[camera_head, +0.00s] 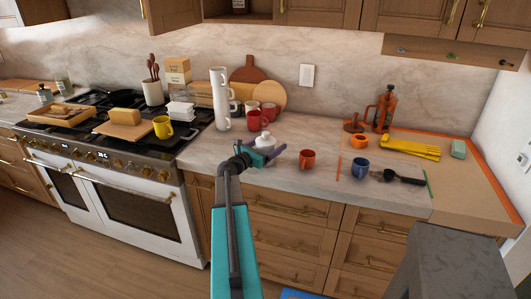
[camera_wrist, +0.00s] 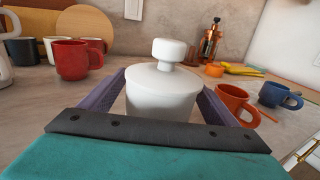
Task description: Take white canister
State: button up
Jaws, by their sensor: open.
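The white canister (camera_wrist: 162,92) has a round body and a lid with a wide knob. In the wrist view it stands upright on the counter between the two fingers of my gripper (camera_wrist: 160,105). The fingers are open on its left and right sides; I cannot tell whether either touches it. In the head view, the canister (camera_head: 265,141) shows just behind my gripper (camera_head: 266,156), and its lower part is hidden by the gripper.
A red mug (camera_head: 254,120) stands behind the canister, and an orange mug (camera_head: 307,160) and a blue mug (camera_head: 360,167) stand to its right.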

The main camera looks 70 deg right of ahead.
jog(key=shift+s+d, duration=0.1)
jog(key=shift+d, duration=0.3)
jog(key=c, duration=1.4)
